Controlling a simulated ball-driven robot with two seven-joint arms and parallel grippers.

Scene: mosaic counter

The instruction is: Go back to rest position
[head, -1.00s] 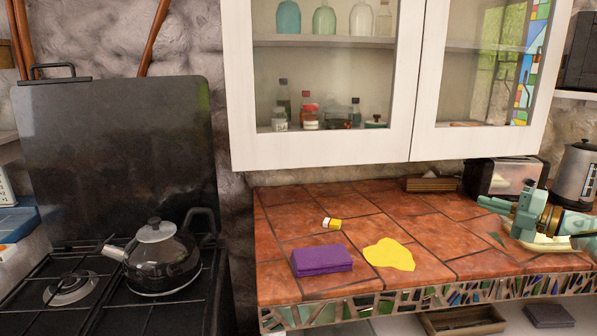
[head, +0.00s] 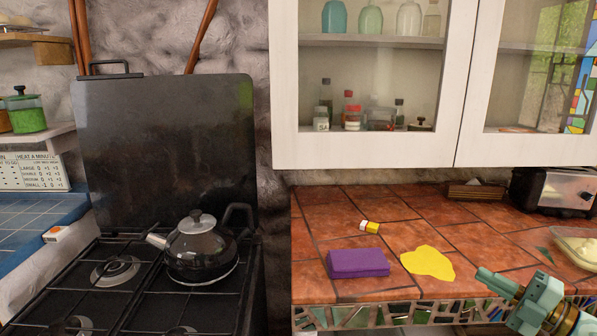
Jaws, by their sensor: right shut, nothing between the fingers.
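My right gripper (head: 512,286) is at the lower right of the head view, in front of the counter's mosaic edge. It is shut and empty, pointing up and left. My left gripper is not in view. All three are apart from my gripper.
A pale bowl (head: 578,247) stands at the counter's right edge, near a toaster (head: 553,189). A black kettle (head: 201,249) sits on the stove at left. White glass-door cabinets (head: 372,152) hang above the counter. The counter's left part has free room.

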